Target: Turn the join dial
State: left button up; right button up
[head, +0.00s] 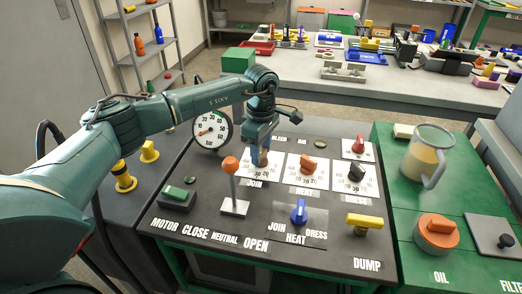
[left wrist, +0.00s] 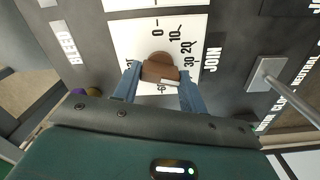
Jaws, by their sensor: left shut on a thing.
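The join dial is a brown knob on a white numbered plate marked JOIN (head: 262,158), on the dark panel. In the left wrist view the brown knob (left wrist: 160,70) sits between the two blue fingers, its white pointer mark toward me. My left gripper (head: 262,150) comes down from above and is shut on the knob. In the left wrist view the gripper (left wrist: 160,85) has a finger on each side of it. The head view hides part of the plate behind the gripper. My right gripper does not show.
Right of the join dial are an orange-red dial (head: 308,164) and a black dial (head: 356,171). A lever with an orange ball (head: 230,165) stands close in front left. A blue selector (head: 299,211) and yellow dump handle (head: 365,220) are nearer. A round gauge (head: 212,130) stands behind left.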

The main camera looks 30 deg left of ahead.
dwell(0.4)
pick_arm(q)
jog(key=o, duration=1)
jog(key=shift+r, duration=0.1)
notch_tip(320, 180, up, 13)
jog(key=shift+r, duration=0.1)
